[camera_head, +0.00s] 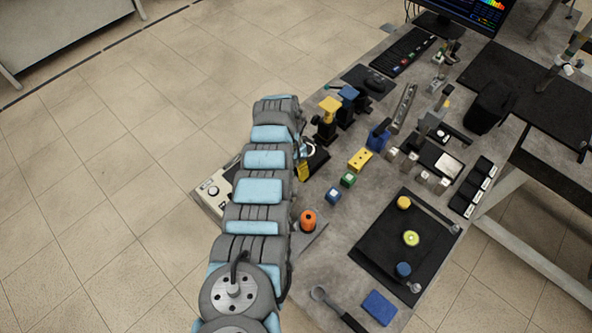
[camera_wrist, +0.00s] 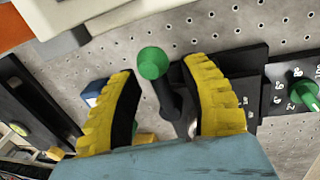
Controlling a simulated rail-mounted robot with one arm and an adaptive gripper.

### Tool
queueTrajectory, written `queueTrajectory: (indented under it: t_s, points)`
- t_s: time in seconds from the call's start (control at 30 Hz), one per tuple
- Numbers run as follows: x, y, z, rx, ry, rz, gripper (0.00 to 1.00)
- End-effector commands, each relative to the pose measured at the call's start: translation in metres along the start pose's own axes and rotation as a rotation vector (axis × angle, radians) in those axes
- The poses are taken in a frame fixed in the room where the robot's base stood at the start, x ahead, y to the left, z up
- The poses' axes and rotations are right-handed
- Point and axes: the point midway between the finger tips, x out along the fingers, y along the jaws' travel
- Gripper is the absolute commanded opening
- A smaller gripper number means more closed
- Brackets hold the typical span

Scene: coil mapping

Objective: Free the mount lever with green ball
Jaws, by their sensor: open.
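The mount lever's green ball (camera_wrist: 153,62) shows in the wrist view, on top of a dark lever shaft (camera_wrist: 166,98). My gripper (camera_wrist: 160,72) is open, with one ridged yellow finger on each side of the lever. The lever stands between the fingers, with a gap on the left side; the right finger looks closer to it, and I cannot tell if it touches. The lever's lower end is partly hidden by my gripper. In the head view my arm covers most of this area, and I cannot make out the green ball there.
In the wrist view a green knob (camera_wrist: 303,90) on a numbered black plate is at the right, and a blue block (camera_wrist: 96,92) is left of the fingers. The head view shows a yellow block (camera_head: 361,159), an orange spool (camera_head: 308,220) and a black mat (camera_head: 380,245) on the grey bench.

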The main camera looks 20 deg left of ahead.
Motion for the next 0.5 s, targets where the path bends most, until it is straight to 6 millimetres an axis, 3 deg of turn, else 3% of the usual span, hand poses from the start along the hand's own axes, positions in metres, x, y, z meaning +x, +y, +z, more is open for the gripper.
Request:
queueTrajectory:
  t_s: [0.23, 0.4, 0.5]
  points:
    - [-0.0001, -0.0001, -0.0001, 0.000, 0.000, 0.000, 0.46]
    - [-0.0001, -0.0001, 0.0000, 0.000, 0.000, 0.000, 0.00]
    - [0.0000, -0.0001, 0.0000, 0.000, 0.000, 0.000, 0.00]
